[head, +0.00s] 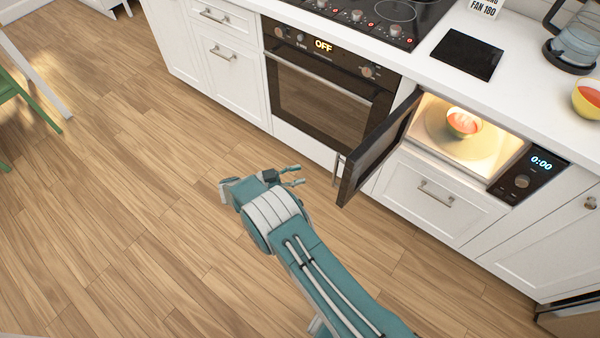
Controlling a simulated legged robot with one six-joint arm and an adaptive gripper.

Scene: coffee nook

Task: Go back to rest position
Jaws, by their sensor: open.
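My gripper (298,176) is open and empty, above the wooden floor in front of the oven. It is to the left of the open microwave door (378,150) and apart from it. My teal arm reaches up from the bottom of the head view. The microwave (507,158) is lit inside, and its display reads 0:00. A yellow bowl (463,132) with orange-red contents sits on the plate inside it.
The built-in oven (315,95) is shut, with its display reading OFF. A black pad (467,54), a glass kettle (575,45) and another yellow bowl (583,103) stand on the counter. A green chair (30,100) is at the far left. The floor (130,220) on the left is clear.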

